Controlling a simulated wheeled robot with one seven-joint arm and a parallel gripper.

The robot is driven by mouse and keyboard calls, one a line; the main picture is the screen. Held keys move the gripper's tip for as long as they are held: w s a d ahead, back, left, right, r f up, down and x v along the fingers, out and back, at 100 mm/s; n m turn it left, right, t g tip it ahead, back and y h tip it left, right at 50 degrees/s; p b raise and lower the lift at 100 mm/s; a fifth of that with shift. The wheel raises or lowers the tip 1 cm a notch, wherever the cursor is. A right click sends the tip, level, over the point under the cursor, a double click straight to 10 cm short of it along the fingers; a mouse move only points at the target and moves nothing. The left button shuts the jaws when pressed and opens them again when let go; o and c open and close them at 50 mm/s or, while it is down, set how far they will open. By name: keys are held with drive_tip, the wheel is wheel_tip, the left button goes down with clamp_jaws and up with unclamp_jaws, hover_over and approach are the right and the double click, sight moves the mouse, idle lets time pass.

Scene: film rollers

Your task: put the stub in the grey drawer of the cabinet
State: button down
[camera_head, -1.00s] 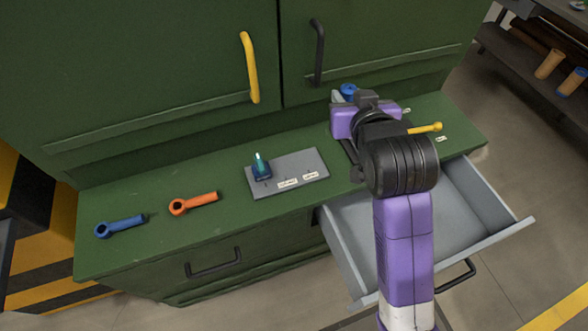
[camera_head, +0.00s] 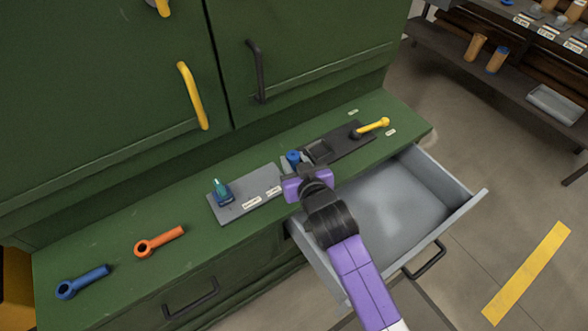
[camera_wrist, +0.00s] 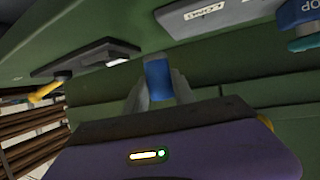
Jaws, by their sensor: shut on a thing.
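My gripper (camera_head: 294,167) is shut on a small blue piece, which I take to be the stub (camera_head: 293,157). The blue piece also shows between the fingers in the wrist view (camera_wrist: 158,80); its lower part is hidden. In the head view the gripper appears near the front edge of the green counter, by the back left corner of the grey drawer. The grey drawer (camera_head: 455,180) of the green cabinet (camera_head: 130,90) is pulled open, and its visible floor is empty. My arm covers part of its left side.
A grey plate (camera_head: 232,211) carries a teal-and-blue piece (camera_head: 222,193). A dark plate (camera_head: 340,148) has a square recess and a yellow-handled lever (camera_head: 372,127). Orange (camera_head: 160,241) and blue (camera_head: 82,282) ring-ended tools lie left. Door handles stand out above the counter.

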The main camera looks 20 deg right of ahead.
drive_tip(key=shift+f, duration=1.8)
drive_tip(key=shift+f, duration=0.1)
drive_tip(key=c, duration=1.1)
unclamp_jaws()
drive_tip(key=shift+f, duration=0.1)
drive_tip(key=shift+o, duration=0.3)
drive_tip(key=shift+s+r, duration=0.1)
drive_tip(key=shift+r, duration=0.1)
drive_tip(key=b+v, duration=0.1)
drive_tip(key=v, duration=1.1)
